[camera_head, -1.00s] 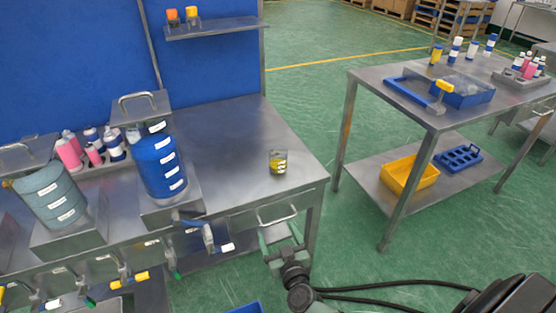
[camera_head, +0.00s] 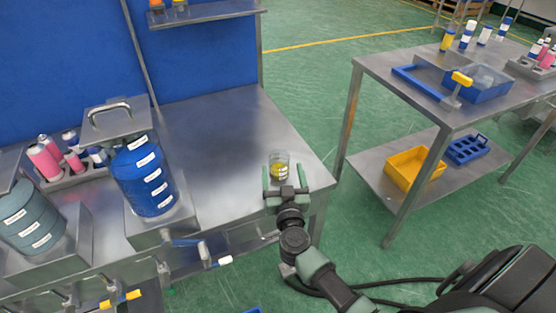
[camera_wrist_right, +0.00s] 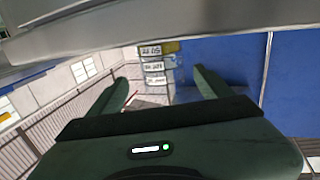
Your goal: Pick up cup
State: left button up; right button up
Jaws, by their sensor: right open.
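The cup (camera_head: 279,160) is a small clear vessel with yellow at its lower part. It stands upright on the steel bench (camera_head: 225,130) near its right front corner. My right gripper (camera_head: 284,178) is open at the near side of the cup, with its fingers pointing toward it. The gripper hides part of the cup's base, and I cannot tell whether the fingers touch it. My left gripper is not in view.
A blue drum (camera_head: 143,178) and a grey-green drum (camera_head: 30,215) stand left on the bench, with pink bottles (camera_head: 45,160) behind. A shelf (camera_head: 205,14) hangs at the back. A second table (camera_head: 390,70) stands to the right across open green floor.

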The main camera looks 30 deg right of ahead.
aim_at(278, 153)
jog(key=x, duration=0.3)
jog(key=shift+w+r, duration=0.4)
jog(key=b+x, duration=0.1)
jog(key=x, duration=0.1)
jog(key=shift+w, duration=0.25)
jog(key=shift+w+d, duration=0.15)
jog(key=shift+w, duration=0.15)
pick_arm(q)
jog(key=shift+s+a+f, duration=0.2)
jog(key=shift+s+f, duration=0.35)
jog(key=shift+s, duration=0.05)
pick_arm(e)
jog(key=c, duration=1.5)
